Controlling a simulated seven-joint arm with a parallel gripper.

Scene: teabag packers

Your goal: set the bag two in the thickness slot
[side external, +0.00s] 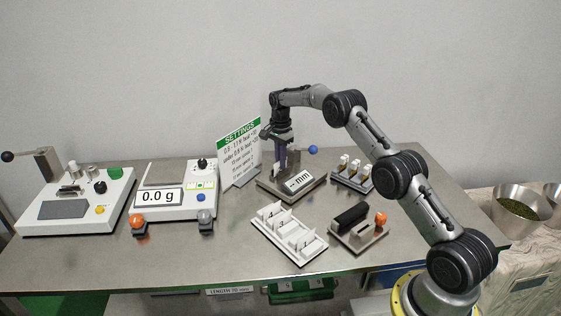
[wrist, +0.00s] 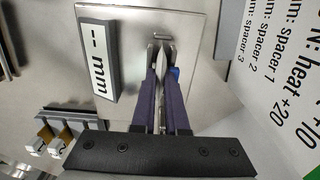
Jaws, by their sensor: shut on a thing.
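My gripper (wrist: 163,72) is shut on a thin, pale grey bag (wrist: 162,60), seen edge-on between the purple fingers in the wrist view. I cannot read a number on it. In the side view my gripper (side external: 280,168) points down over the thickness gauge (side external: 314,194), whose display reads "-- mm". In the wrist view the gauge's metal base plate (wrist: 185,18) lies below the fingers, and the bag's far end is at a small slot-like fixture (wrist: 161,36). Whether the bag is inside the slot or just above it, I cannot tell.
A rack with several yellow-and-white bags (side external: 353,165) stands right of the gauge. A white numbered tray (side external: 288,239) and a black block with an orange knob (side external: 355,232) are in front. The settings sign (side external: 240,151) stands close left; a scale (side external: 174,209) reads 0.0 g.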

